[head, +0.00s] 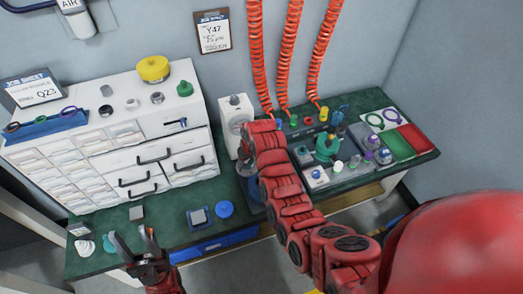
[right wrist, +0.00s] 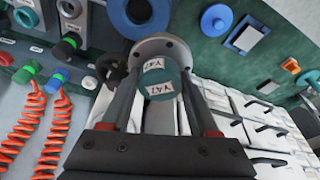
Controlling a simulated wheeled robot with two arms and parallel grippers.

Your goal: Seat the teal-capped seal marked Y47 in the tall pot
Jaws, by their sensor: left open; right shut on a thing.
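The teal-capped seal (right wrist: 160,86) shows in the right wrist view with white labels that appear to read Y47. A grey bolted flange (right wrist: 176,48) shows at its far end. My right gripper (right wrist: 160,75) is shut on the seal, one finger on each side. A blue ring with a dark opening (right wrist: 141,14), apparently the tall pot's rim, lies beyond and apart from the seal. In the head view the blue pot (head: 254,190) is partly hidden by my right arm; the seal cannot be made out there. My left gripper (head: 134,236) is open and empty at the front left.
A drawer cabinet (head: 190,135) stands at left. A blue disc (head: 224,209) and a square tile on a blue plate (head: 198,217) lie on the green bench. Fittings and a test panel (head: 345,170) crowd the right. Orange coiled hoses (head: 290,50) hang behind.

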